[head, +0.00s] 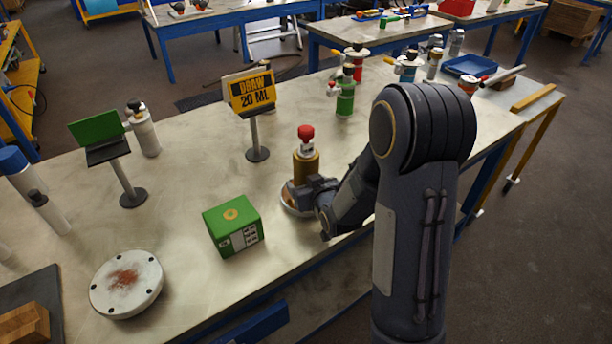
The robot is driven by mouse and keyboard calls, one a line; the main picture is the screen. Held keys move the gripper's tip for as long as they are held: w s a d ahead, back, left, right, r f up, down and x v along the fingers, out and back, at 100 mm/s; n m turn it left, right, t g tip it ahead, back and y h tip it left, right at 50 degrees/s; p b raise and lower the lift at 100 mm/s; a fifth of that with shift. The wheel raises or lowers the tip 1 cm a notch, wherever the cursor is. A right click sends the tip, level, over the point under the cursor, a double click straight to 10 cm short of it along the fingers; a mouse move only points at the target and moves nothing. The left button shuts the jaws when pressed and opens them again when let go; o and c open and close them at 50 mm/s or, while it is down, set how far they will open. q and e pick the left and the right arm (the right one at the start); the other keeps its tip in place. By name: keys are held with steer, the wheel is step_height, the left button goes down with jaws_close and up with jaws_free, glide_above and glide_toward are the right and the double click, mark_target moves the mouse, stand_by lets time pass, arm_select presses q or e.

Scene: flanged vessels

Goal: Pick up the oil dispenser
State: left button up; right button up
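A brass-coloured dispenser with a red cap (306,157), which looks like the oil dispenser, stands upright near the middle of the table. My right gripper (306,190) is at its lower body, coming in from the right. The fingers overlap the dispenser's lower part, and I cannot tell whether they are closed on it. A pale round base or dish (288,203) shows beneath the gripper, mostly hidden by it. My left gripper is not in view.
A green box (233,225) stands just left of my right gripper. A yellow "DRAW 20 ML" sign (252,92) stands behind. A white round flange with a rusty patch (126,284) lies front left. Several bottles, including a green one (345,97), stand further back on the table (190,190).

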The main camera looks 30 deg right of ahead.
steer(key=c, duration=0.9)
steer(key=shift+r, duration=0.1)
